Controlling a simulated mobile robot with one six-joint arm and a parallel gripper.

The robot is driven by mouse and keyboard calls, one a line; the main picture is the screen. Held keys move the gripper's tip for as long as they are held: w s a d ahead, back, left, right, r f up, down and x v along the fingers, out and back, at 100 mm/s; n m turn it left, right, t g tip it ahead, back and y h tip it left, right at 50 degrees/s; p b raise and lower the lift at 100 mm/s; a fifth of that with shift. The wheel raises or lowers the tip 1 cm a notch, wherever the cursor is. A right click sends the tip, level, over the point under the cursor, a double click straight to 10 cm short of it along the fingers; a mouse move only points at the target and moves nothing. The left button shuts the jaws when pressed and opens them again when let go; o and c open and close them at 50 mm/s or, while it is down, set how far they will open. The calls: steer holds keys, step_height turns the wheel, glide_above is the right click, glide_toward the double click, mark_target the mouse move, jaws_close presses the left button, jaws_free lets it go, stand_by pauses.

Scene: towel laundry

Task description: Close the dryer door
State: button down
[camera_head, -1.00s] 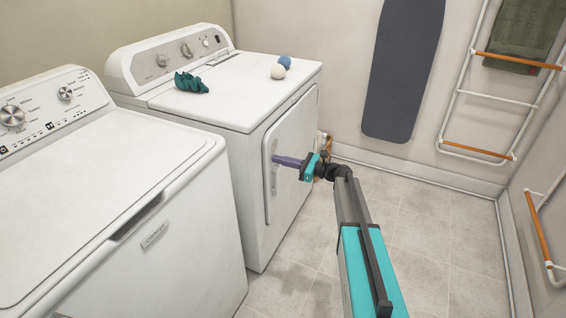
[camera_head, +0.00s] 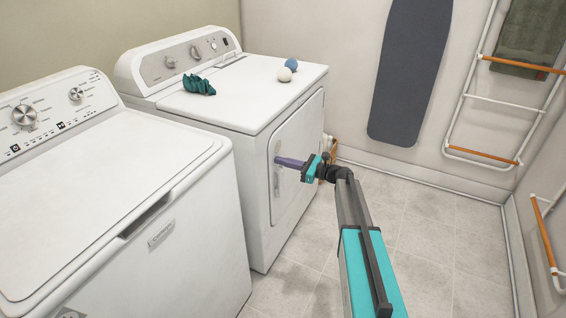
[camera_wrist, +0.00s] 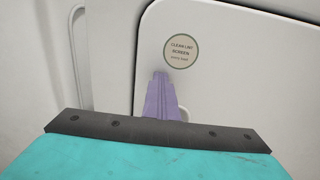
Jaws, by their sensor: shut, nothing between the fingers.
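The dryer (camera_head: 250,107) is the white machine at the back, right of the washer. Its door (camera_head: 298,150) is on the front face and looks flush with it, or nearly so. In the wrist view the door (camera_wrist: 222,60) carries a round lint-screen label (camera_wrist: 181,50). My gripper (camera_head: 279,161) is at the door's left side, by the handle area, with its purple fingers together and empty. In the wrist view the fingertips (camera_wrist: 160,76) point at the door just below the label. I cannot tell whether they touch it.
The washer (camera_head: 110,190) stands at the left. A teal cloth (camera_head: 199,86) and two balls, one blue (camera_head: 291,64) and one cream (camera_head: 284,74), lie on the dryer. An ironing board (camera_head: 408,75) and a rack (camera_head: 500,95) are at the wall. The floor (camera_head: 430,230) at right is clear.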

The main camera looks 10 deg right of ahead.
steer(key=s+v, duration=0.1)
steer(key=v, duration=1.3)
steer(key=shift+a, duration=0.35)
